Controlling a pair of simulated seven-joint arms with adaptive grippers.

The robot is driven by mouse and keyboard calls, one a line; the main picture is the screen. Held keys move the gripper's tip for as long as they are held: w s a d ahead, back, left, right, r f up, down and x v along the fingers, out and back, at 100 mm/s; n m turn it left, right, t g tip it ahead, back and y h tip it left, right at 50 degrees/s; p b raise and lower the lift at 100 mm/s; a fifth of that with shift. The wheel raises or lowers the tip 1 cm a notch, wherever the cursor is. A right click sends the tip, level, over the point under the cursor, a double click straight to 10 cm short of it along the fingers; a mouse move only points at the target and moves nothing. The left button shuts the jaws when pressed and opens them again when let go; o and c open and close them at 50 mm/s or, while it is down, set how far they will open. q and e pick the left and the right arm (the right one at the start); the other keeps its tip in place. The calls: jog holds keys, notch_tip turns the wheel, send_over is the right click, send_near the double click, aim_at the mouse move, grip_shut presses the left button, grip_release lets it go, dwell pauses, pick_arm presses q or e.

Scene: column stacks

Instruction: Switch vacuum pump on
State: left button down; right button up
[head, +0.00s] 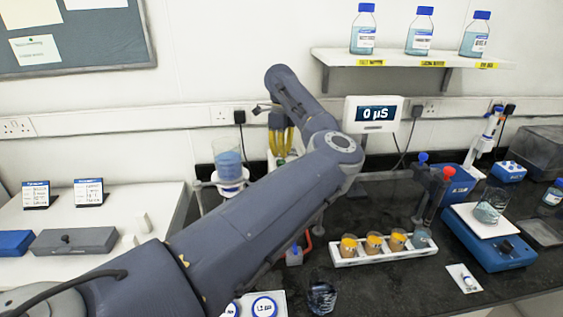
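My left arm reaches from the lower left across the middle of the head view. Its far end bends back up and left near the wall, and my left gripper (262,109) is small and partly hidden there, beside yellow tubes (281,141). I cannot tell whether its fingers are open or shut. No unit in view can be read as the vacuum pump. My arm hides the middle of the bench. My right gripper is not in view.
A beaker of blue liquid (228,160) stands on a support left of my arm. A white rack (384,249) holds several vials. A display (375,114) reads 0 µS. Bottles stand on a shelf (410,59).

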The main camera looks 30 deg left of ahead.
aim_at(282, 161)
pick_arm(q)
jog(key=shift+f, duration=2.05)
dwell(1.5)
jog(key=shift+r, duration=3.5)
